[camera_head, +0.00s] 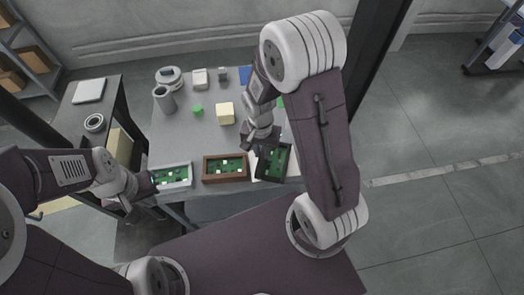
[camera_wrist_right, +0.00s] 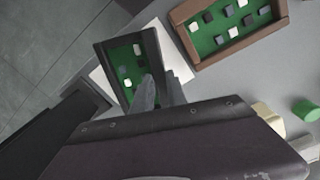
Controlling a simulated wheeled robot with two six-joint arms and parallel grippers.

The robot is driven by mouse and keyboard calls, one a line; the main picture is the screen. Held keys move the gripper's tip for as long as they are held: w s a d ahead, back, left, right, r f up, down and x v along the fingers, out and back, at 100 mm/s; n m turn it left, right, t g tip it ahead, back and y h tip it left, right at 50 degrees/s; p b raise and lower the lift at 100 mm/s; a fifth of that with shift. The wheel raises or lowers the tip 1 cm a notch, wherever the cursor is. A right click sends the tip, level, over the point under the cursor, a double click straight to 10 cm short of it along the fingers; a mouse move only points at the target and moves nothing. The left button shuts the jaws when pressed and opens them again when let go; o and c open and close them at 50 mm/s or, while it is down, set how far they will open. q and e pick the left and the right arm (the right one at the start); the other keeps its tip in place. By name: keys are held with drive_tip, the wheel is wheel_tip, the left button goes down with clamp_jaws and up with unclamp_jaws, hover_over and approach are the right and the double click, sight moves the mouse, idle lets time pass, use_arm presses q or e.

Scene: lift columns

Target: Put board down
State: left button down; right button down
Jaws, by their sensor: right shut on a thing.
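A dark-framed board (camera_head: 273,163) with a green inside and small light and dark blocks is at the right front of the grey table. My right gripper (camera_head: 262,146) is shut on its far edge; the right wrist view shows the fingers (camera_wrist_right: 158,92) at the frame of this board (camera_wrist_right: 118,72). A pale sheet shows partly under it; I cannot tell whether the board touches it. A brown-framed board (camera_head: 225,168) lies to its left, and a white-framed board (camera_head: 173,176) further left. My left gripper (camera_head: 146,190) is beside the white-framed board; its fingers are unclear.
The grey table (camera_head: 190,140) also bears a yellow block (camera_head: 225,113), a green cylinder (camera_head: 197,110), a grey mug (camera_head: 163,99) and a few things at the back. A dark side table (camera_head: 121,105) stands at the left. The table's middle is mostly clear.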

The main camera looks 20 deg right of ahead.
drive_tip(key=shift+f, duration=0.15)
drive_tip(key=c, duration=1.3)
unclamp_jaws()
drive_tip(key=shift+r, duration=0.25)
wheel_tip(320, 180, up, 12)
drive_tip(key=p, duration=0.2)
drive_tip(key=s+f+n, duration=0.1)
drive_tip(key=s+n, duration=0.1)
drive_tip(key=s+n+t, duration=0.1)
drive_tip(key=s+n, duration=0.1)
drive_tip(key=s+f+n, duration=0.1)
drive_tip(key=s+n, duration=0.1)
drive_tip(key=n, duration=0.1)
drive_tip(key=shift+d+f+y, duration=0.3)
drive_tip(key=shift+d+f, duration=0.05)
drive_tip(key=shift+d, duration=0.05)
